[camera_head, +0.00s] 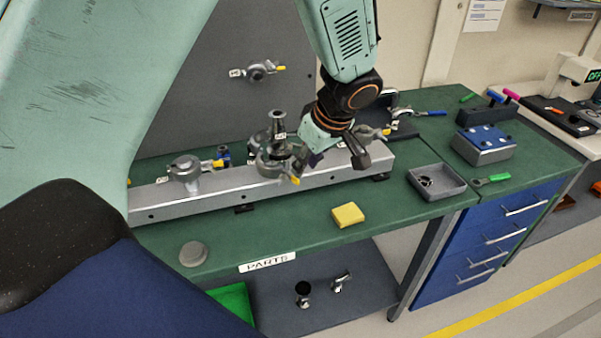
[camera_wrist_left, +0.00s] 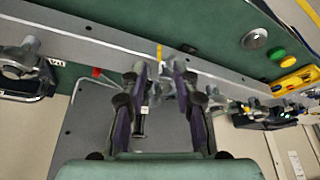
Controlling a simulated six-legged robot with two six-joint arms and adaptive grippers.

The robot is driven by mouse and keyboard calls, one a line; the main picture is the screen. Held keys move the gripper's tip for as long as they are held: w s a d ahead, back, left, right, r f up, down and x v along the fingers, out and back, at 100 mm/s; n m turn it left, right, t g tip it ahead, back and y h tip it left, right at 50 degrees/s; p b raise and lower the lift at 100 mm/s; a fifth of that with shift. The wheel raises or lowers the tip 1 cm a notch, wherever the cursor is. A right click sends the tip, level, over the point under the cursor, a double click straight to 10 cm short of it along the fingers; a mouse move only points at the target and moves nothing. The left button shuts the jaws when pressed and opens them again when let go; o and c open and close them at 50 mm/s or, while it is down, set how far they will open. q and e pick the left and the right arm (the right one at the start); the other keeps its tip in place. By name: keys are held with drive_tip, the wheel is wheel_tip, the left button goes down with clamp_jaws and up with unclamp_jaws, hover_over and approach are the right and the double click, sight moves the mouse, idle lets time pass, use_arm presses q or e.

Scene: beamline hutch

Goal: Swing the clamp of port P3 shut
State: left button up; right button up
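A grey rail (camera_head: 225,190) on the green bench carries several clamped ports; I cannot read which label is P3. The middle port clamp (camera_head: 275,160) has a dark upright fitting on it and a yellow-tipped lever (camera_head: 295,181) toward the front. My left gripper (camera_head: 336,156) is just right of this clamp, low over the rail, with its fingers apart. In the left wrist view the fingers (camera_wrist_left: 158,72) are parted and a yellow tip (camera_wrist_left: 159,52) shows beyond the gap. Contact with the clamp cannot be told. The right gripper is not in view.
Other clamps stand on the rail at left (camera_head: 187,170) and right (camera_head: 372,133); one is on the back panel (camera_head: 258,72). A yellow block (camera_head: 347,215), a grey disc (camera_head: 193,254) and a grey tray (camera_head: 438,183) lie on the bench. The front bench strip is mostly clear.

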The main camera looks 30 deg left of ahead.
sight(296, 179)
use_arm(q)
drive_tip(key=x, duration=0.6)
drive_tip(key=shift+w+a+r, duration=0.1)
drive_tip(key=shift+w+a, duration=0.05)
drive_tip(key=shift+a, duration=0.25)
drive_tip(key=shift+d+r, duration=0.15)
drive_tip(key=shift+d, duration=0.25)
drive_tip(key=shift+a, duration=0.4)
drive_tip(key=c, duration=0.4)
drive_tip(key=shift+c, duration=0.7)
drive_tip(key=shift+d, duration=0.15)
clamp_jaws()
